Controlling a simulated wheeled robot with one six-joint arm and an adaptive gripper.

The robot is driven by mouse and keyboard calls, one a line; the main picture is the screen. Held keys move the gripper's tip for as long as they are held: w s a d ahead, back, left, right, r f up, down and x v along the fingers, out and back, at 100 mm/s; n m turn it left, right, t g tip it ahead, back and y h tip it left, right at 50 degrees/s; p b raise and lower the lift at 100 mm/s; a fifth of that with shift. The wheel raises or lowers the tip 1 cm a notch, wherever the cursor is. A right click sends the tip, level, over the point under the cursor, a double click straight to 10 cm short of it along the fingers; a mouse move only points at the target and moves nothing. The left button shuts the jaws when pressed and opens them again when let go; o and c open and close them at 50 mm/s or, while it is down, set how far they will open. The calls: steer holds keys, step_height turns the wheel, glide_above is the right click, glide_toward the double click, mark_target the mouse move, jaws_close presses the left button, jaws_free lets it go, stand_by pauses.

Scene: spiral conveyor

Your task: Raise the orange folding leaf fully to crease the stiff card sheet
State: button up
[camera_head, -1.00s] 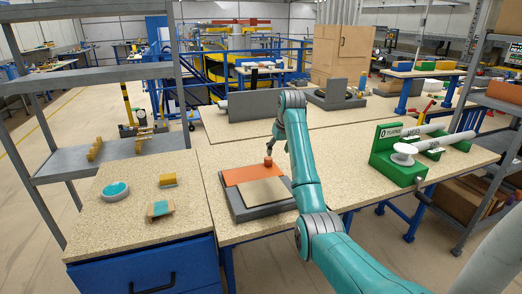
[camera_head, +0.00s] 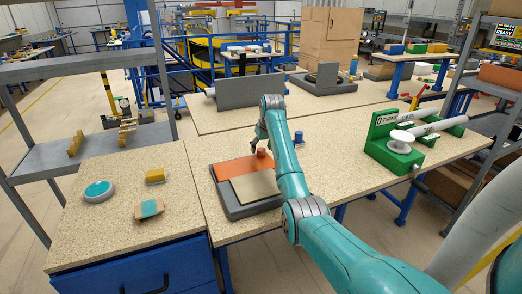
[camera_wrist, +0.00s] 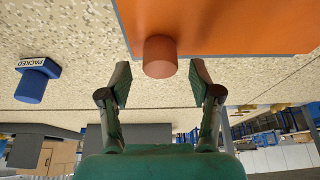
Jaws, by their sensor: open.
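The orange folding leaf (camera_head: 237,166) lies flat on the far part of a dark grey base (camera_head: 233,209) on the table. A round orange knob (camera_head: 262,154) stands at its far edge. The tan card sheet (camera_head: 256,186) lies flat on the near part of the base. My gripper (camera_head: 256,147) is just beyond the knob, at the leaf's far side. In the wrist view my gripper (camera_wrist: 160,75) is open, with the orange knob (camera_wrist: 160,56) at the gap between its fingertips.
A blue stamp-like block labelled PACKED (camera_wrist: 37,80) stands on the table beside the leaf. A green fixture with a white spool (camera_head: 401,138) stands at the right. A grey upright plate (camera_head: 250,90) stands behind. Table between is clear.

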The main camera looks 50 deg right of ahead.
steer(key=shift+x, duration=0.95)
jaws_close()
